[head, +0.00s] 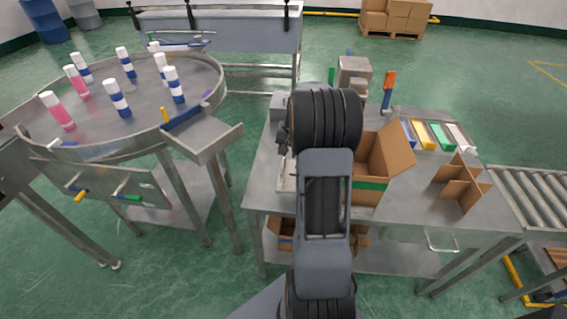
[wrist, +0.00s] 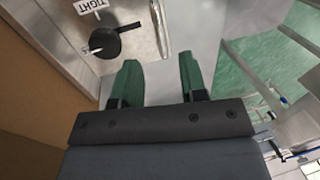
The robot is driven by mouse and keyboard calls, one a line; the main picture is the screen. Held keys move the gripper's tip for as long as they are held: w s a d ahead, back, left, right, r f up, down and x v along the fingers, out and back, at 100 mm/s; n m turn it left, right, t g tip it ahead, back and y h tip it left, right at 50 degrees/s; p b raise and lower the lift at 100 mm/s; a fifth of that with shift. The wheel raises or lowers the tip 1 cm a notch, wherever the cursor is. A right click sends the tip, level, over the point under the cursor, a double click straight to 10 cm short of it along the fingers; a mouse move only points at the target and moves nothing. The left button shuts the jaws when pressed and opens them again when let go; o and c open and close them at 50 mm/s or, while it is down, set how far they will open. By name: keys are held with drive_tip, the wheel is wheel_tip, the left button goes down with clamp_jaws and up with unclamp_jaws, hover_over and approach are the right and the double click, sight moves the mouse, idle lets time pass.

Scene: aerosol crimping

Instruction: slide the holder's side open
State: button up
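In the wrist view, my gripper (wrist: 159,62) has two green fingers standing well apart. A pale grey surface shows in the gap, and I see nothing clamped between the fingers. Beyond and to the left is a metal face with a black round knob (wrist: 118,40) and a white label (wrist: 90,5) reading "TIGHT", upside down. These may belong to the holder, but I cannot make out its sliding side for certain. In the head view, my arm covers the gripper and most of the holder area on the steel table (head: 262,180).
An open cardboard box (head: 385,155) stands right of my arm; brown board fills the wrist view's left edge. A cardboard divider (head: 461,183) and coloured trays (head: 433,135) lie farther right. A round table (head: 140,140) with several cans stands left. A grey machine (head: 354,75) rises behind.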

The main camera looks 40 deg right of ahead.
sight(283, 165)
drive_tip(key=shift+w+a+f, duration=0.15)
drive_tip(key=shift+f, duration=0.85)
drive_tip(key=shift+w+a+f, duration=0.15)
drive_tip(key=shift+f, duration=0.9)
drive_tip(key=shift+w+a+f, duration=0.15)
drive_tip(key=shift+f, duration=0.85)
clamp_jaws()
